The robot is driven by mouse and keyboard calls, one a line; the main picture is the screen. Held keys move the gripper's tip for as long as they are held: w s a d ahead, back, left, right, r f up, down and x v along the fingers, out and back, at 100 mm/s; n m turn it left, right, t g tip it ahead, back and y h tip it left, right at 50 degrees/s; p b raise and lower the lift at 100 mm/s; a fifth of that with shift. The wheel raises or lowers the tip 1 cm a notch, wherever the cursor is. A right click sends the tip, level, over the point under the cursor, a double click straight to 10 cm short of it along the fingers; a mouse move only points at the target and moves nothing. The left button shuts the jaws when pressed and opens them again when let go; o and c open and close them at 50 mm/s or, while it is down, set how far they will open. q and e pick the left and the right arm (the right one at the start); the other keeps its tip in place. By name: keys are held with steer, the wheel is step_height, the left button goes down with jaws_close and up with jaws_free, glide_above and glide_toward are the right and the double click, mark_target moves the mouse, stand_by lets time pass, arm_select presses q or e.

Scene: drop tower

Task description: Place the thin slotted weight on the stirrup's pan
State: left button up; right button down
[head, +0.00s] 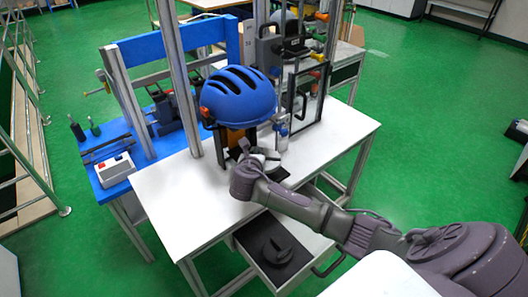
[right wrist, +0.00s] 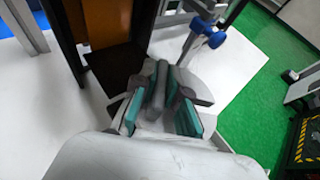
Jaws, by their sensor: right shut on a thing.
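My right gripper (head: 262,160) is above the white bench top, in front of the blue helmet. In the right wrist view, its teal-padded fingers (right wrist: 160,115) are closed around a dark grey slotted weight (right wrist: 157,88), seen nearly edge-on. The weight is upright between the pads, and the fingers hide part of it. I cannot make out its slot. I cannot pick out the stirrup or its pan with certainty in either view. My left gripper is not in view.
The blue helmet (head: 238,95) sits high between metal posts, with an orange panel (right wrist: 105,20) and black base (right wrist: 118,68) below. A stand with a blue clamp (right wrist: 216,39) is beyond my gripper. An open drawer (head: 310,240) holds dark slotted weights (head: 278,250). The bench's left front (head: 185,205) is clear.

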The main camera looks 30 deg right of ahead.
steer(key=shift+f, duration=1.85)
steer(key=c, duration=1.6)
jaws_free()
steer(key=shift+f, duration=0.2)
steer(key=o, duration=0.4)
steer(key=shift+s, duration=0.1)
steer(key=v, duration=1.2)
steer(key=shift+p, duration=0.35)
steer(key=shift+a+r, duration=0.1)
